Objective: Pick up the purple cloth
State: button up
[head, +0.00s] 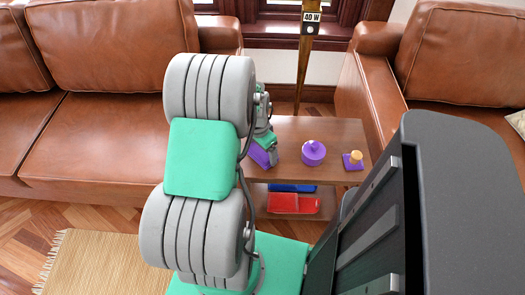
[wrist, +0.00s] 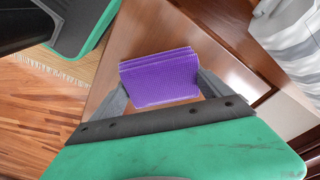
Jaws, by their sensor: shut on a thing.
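The purple cloth (wrist: 158,77) is a folded, ribbed stack between the two fingers of my gripper (wrist: 160,88) in the wrist view. The fingers press on its left and right sides. In the head view the cloth (head: 261,156) shows only in part, at the left end of the small wooden table, beside my gripper (head: 265,150). My arm hides the rest of it. I cannot tell whether the cloth rests on the table top or is just above it.
The wooden table (head: 325,132) also holds a purple round lidded jar (head: 313,153) and a purple square-based piece with a tan knob (head: 353,160). Red (head: 293,203) and blue items lie on its lower shelf. Brown leather sofas (head: 120,120) stand left and right. A wooden pole (head: 304,60) stands behind.

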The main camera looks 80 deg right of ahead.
jog(key=c, duration=0.3)
jog(key=shift+r, duration=0.25)
jog(key=shift+c, duration=0.2)
jog(key=r, duration=0.2)
jog(key=r+p, duration=0.1)
jog(key=shift+s+a+r, duration=0.15)
jog(key=shift+a+r, duration=0.1)
jog(key=shift+r, duration=0.15)
jog(key=a+r, duration=0.1)
jog(key=s+a+r, duration=0.1)
jog(key=r, duration=0.1)
jog(key=s+a+r+p, duration=0.1)
jog(key=r, duration=0.1)
jog(key=shift+a, duration=0.2)
jog(key=s+a+r, duration=0.1)
jog(key=a, duration=0.1)
jog(key=s+a+r, duration=0.1)
jog(key=s+a, duration=0.1)
jog(key=a, duration=0.1)
jog(key=s+a+r+p, duration=0.1)
jog(key=a, duration=0.2)
jog(key=shift+s+a+r, duration=0.1)
jog(key=shift+s+r, duration=0.25)
jog(key=shift+s, duration=0.05)
